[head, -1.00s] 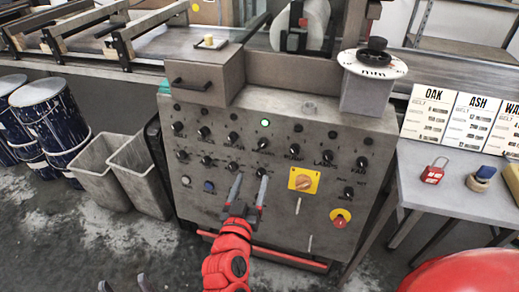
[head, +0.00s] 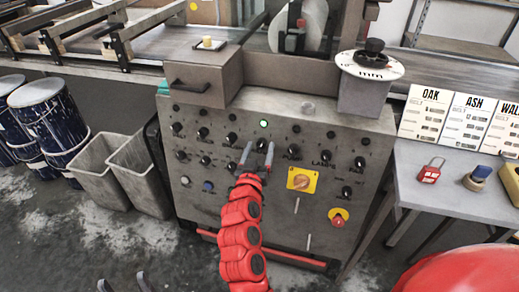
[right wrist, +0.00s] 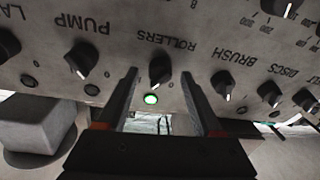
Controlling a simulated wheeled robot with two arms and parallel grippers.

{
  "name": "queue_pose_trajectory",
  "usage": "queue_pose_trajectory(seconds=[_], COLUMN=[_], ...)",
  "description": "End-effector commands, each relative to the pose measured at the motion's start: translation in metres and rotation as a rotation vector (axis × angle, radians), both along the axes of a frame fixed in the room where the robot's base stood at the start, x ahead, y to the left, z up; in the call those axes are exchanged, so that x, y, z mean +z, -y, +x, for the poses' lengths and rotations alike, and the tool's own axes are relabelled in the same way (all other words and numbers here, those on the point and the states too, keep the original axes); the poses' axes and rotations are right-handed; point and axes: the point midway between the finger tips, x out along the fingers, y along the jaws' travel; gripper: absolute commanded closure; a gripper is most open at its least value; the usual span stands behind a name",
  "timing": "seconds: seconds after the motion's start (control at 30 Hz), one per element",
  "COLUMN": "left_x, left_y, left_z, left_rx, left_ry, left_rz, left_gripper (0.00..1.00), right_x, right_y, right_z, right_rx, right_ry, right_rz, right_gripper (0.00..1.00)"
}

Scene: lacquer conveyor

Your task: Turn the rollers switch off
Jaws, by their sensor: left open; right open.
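The rollers switch is a black rotary knob (right wrist: 160,68) with a "ROLLERS" label beside it in the right wrist view. A lit green lamp (right wrist: 151,99) sits by it. In the head view the green lamp (head: 264,124) is on the grey control panel (head: 225,105), and the knob (head: 262,145) below it shows between my fingertips. My right gripper (head: 257,156) is open, with its fingers (right wrist: 167,95) on either side of the rollers knob; contact cannot be told. My left gripper (head: 123,284) is open and empty, low at the bottom left.
The pump knob (right wrist: 80,60) and brush knob (right wrist: 222,84) flank the rollers knob. A yellow-backed switch (head: 301,180) and a red knob (head: 339,218) are lower right on the panel. Grey bins (head: 103,172) stand left; a table (head: 425,190) stands right.

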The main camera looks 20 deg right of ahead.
Motion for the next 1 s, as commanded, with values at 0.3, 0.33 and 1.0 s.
queue_pose_trajectory(seconds=[0.3,0.33,1.0], left_x=[0.000,0.000,0.020], left_y=[0.000,0.000,0.000], left_z=[0.000,0.000,0.000], left_rx=[0.000,0.000,0.000], left_ry=[0.000,0.000,0.000], left_rz=[0.000,0.000,0.000], left_gripper=[0.33,0.33,0.33], right_x=[0.000,0.000,0.005], right_y=[0.000,0.000,-0.001], right_z=[0.000,0.000,-0.001], right_rx=[0.000,0.000,0.023], right_ry=[0.000,0.000,-0.066], right_rz=[0.000,0.000,-0.098], right_gripper=[0.76,0.81,1.00])
